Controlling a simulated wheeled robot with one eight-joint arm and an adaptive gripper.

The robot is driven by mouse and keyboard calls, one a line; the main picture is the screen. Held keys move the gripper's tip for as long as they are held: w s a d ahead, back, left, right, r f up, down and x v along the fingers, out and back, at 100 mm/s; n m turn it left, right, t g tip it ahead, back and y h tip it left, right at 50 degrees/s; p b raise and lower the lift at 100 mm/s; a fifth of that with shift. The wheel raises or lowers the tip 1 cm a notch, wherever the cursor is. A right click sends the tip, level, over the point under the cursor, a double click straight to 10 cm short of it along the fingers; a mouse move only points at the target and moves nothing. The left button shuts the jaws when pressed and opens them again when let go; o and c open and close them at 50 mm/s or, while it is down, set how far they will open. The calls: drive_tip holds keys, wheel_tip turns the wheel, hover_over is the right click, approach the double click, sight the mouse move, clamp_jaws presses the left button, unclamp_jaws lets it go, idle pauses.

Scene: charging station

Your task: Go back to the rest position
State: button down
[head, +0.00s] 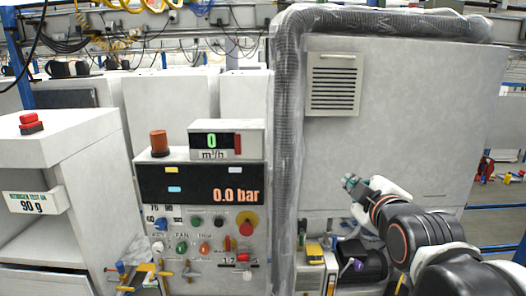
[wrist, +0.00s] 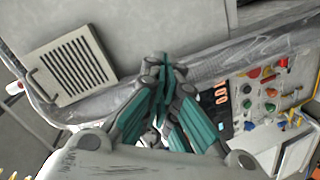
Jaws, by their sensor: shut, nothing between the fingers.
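My gripper (head: 350,182) is at the lower right of the head view, at the end of my dark arm, in front of the large grey cabinet (head: 420,120). In the wrist view my gripper (wrist: 164,62) has its teal fingers together, with nothing between them. It is apart from the control panel (head: 205,215), which stands to its left in the head view. The panel also shows at the right of the wrist view (wrist: 265,95).
A ribbed grey hose (head: 289,130) runs down the cabinet's left edge beside a vent grille (head: 333,84). A white bench unit (head: 70,150) with a red button (head: 31,123) stands at the left. Tools and small boxes crowd the area below the panel and cabinet.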

drive_tip(key=s+f+m+g+b, duration=0.2)
drive_tip(key=s+f+b, duration=0.4)
drive_tip(key=f, duration=0.7)
drive_tip(key=s+f+m+g+b, duration=0.3)
drive_tip(key=s+f+m+b, duration=0.2)
drive_tip(key=f, duration=0.8)
drive_tip(key=s+f+m+g+b, duration=0.3)
drive_tip(key=s+f+b, duration=0.4)
drive_tip(key=f+b, duration=0.3)
wheel_tip(320, 180, down, 4)
drive_tip(key=shift+a+f+m, duration=0.1)
drive_tip(key=shift+a+m, duration=0.1)
drive_tip(key=shift+m, duration=0.5)
